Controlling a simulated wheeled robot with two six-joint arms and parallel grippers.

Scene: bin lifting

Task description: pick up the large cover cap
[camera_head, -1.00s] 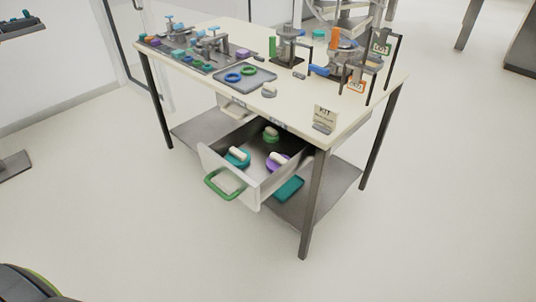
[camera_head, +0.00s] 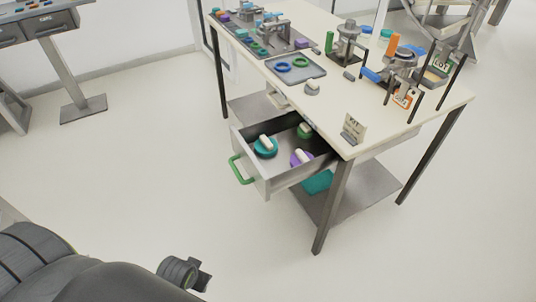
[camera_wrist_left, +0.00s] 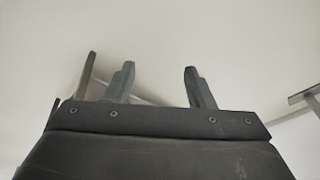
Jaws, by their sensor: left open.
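An open drawer (camera_head: 290,176) with a green handle (camera_head: 241,170) holds three round caps, each with a pale grip on top. The teal cap (camera_head: 261,152) is at the left, the purple cap (camera_head: 308,161) at the front right, and the smaller-looking green cap (camera_head: 302,134) at the back. I cannot tell for sure which is the large cover cap. My left arm shows at the bottom left of the head view, well apart from the drawer. In the left wrist view my left gripper (camera_wrist_left: 158,80) is open and empty above bare floor. My right gripper is not in view.
A lower shelf (camera_head: 355,195) holds a teal item. Another bench (camera_head: 38,22) stands far left. The floor in front is clear.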

